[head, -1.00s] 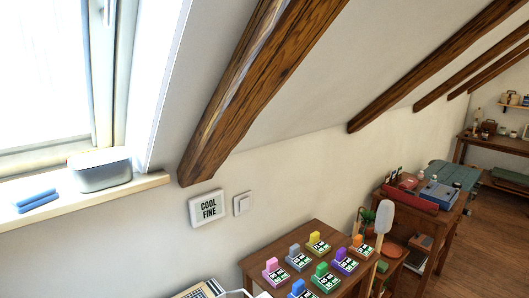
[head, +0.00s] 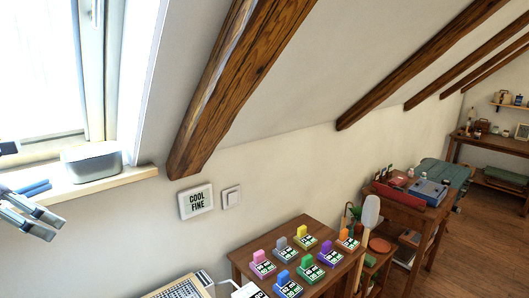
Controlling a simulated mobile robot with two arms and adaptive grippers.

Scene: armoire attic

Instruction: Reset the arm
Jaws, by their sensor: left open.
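My left gripper (head: 36,220) shows at the left edge of the head view, in front of the window sill. Its two grey fingers are apart and I see nothing between them. Part of my arm shows above it at the left edge. My right gripper is out of the picture.
The sill (head: 95,189) under the skylight bears a grey box (head: 92,162) and blue items (head: 34,187).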

